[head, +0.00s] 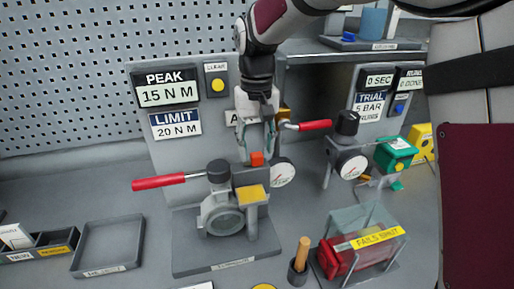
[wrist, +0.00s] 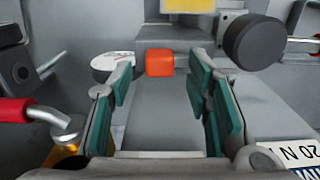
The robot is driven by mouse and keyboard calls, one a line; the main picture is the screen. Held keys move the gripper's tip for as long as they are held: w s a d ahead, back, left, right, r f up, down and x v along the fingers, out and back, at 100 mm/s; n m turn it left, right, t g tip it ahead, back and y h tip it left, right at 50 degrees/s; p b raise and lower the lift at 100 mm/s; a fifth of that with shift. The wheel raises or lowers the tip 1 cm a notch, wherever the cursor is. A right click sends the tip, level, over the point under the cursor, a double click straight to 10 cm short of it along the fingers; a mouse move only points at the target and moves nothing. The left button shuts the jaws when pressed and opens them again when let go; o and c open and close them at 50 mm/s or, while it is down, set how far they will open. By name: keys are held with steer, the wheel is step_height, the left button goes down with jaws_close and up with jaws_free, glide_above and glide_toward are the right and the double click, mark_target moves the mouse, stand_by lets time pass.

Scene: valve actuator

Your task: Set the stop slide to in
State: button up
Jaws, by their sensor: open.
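A small orange block (head: 257,159), which looks like the knob of the stop slide, sits on the grey actuator stand behind the valve. It also shows in the wrist view (wrist: 159,63), at the top middle on a grey strip. My gripper (head: 256,152) points down at the block from above. Its teal-padded fingers (wrist: 162,82) are open, one on each side of the block. I see gaps between the pads and the block in the wrist view. No marking for in or out is readable.
A valve (head: 222,214) with a red lever (head: 158,181) stands left of the gripper. A gauge (head: 283,172) and another red-handled lever (head: 315,125) are close on the right. The PEAK and LIMIT panel (head: 165,155) rises behind. An empty tray (head: 108,247) lies front left.

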mark_target(245, 166)
steer(key=shift+f, duration=1.1)
jaws_close()
steer(key=shift+s+a+p, duration=0.2)
steer(key=shift+a, duration=0.5)
steer(key=shift+s+a+p, duration=0.15)
steer(key=shift+s+a, duration=0.05)
steer(key=shift+a, duration=0.5)
jaws_free()
